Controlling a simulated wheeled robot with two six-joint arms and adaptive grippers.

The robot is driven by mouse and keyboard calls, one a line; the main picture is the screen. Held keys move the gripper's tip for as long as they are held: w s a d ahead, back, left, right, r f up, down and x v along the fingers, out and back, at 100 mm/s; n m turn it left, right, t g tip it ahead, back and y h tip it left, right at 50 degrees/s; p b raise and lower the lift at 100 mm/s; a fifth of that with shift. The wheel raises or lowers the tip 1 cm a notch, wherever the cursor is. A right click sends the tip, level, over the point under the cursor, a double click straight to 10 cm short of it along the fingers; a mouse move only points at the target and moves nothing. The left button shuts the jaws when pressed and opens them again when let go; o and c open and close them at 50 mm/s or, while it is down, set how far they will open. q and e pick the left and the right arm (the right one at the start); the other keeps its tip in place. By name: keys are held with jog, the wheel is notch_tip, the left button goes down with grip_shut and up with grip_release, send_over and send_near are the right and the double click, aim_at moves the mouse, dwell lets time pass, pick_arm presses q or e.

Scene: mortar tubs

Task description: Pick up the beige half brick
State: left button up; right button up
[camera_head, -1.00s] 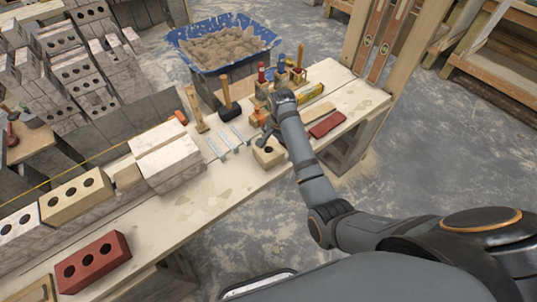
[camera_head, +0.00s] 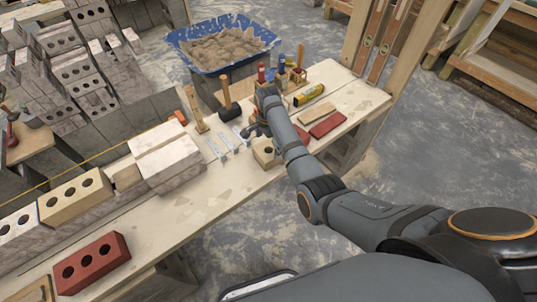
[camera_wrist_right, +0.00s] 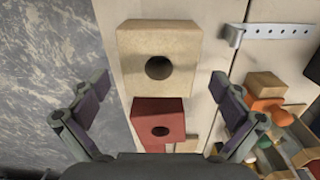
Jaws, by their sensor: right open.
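The beige half brick (camera_head: 264,158), with one round hole, lies on the plank table top, partly covered by my right arm in the head view. In the right wrist view the half brick (camera_wrist_right: 158,42) is whole, upper middle. My right gripper (camera_head: 257,131) is just behind it in the head view, above the table. In the wrist view the open gripper (camera_wrist_right: 159,86) has its fingers spread wide, with the beige half brick ahead between their lines and nothing held. My left gripper is out of view.
A red half brick (camera_wrist_right: 159,118) is close to the beige one. Metal ties (camera_head: 222,145), a mallet (camera_head: 227,98), a yellow level (camera_head: 309,94) and flat red pieces (camera_head: 327,124) lie around. A large pale block (camera_head: 168,158) stands left.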

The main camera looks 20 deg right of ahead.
aim_at(268, 150)
notch_tip(268, 150, down, 4)
jog(key=shift+d+f, duration=0.1)
jog(key=shift+c, duration=0.4)
jog(key=shift+s, duration=0.1)
jog(key=c, duration=1.4)
jog(key=shift+c, duration=0.8)
jog(key=shift+r, duration=0.25)
